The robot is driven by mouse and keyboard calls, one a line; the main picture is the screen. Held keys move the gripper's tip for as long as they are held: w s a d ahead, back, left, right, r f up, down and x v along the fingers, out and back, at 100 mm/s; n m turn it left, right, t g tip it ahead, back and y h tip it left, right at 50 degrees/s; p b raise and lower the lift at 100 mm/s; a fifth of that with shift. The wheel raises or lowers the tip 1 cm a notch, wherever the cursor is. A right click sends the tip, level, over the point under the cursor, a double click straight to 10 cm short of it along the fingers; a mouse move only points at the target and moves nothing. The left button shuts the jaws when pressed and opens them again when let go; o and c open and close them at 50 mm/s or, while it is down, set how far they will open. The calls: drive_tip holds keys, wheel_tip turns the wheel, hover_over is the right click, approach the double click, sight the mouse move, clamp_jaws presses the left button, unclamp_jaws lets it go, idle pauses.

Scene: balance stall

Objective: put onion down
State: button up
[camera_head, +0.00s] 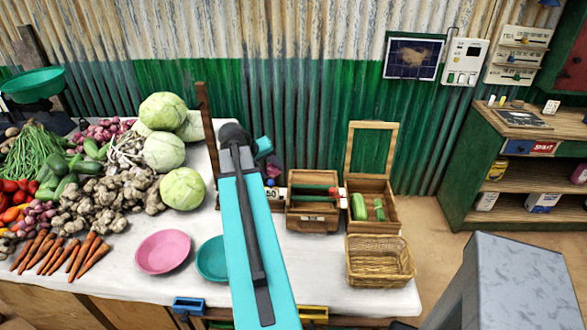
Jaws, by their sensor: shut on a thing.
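My turquoise arm rises from the bottom middle and hides much of what lies behind it. A small part of my gripper (264,146) shows just right of the arm's far end; its fingertips are not clear. It is shut on a small dark purplish thing just below it, which seems to be the onion (271,166), small and partly hidden. A pile of red onions (103,131) lies at the back left of the white-topped table (330,262). A pink bowl (163,251) and a teal bowl (212,259) stand on the table left of my arm.
Cabbages (182,189), ginger (105,200) and carrots (60,256) crowd the left. Wooden crates (313,222), one with green vegetables (358,207), and a wicker basket (378,272) stand right of my arm. The table's front middle is partly bare. A green shelf (520,160) stands far right.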

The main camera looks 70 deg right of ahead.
drive_tip(key=w+a+n+t+b, duration=0.1)
drive_tip(key=w+a+n, duration=0.1)
drive_tip(key=w+a, duration=1)
drive_tip(key=w+a+n+t, duration=0.2)
drive_tip(key=w+a, duration=0.7)
drive_tip(key=a, duration=0.5)
drive_tip(key=w+a+r+n+t, duration=0.1)
drive_tip(key=w+a+n, duration=0.1)
drive_tip(key=a, duration=1.4)
drive_tip(key=w+a+r+n+t+b, duration=0.1)
drive_tip(key=w+a+n, duration=0.2)
drive_tip(key=a, duration=1.4)
drive_tip(key=shift+a+y, duration=0.25)
drive_tip(key=shift+y, duration=0.05)
drive_tip(key=shift+w+d, duration=0.1)
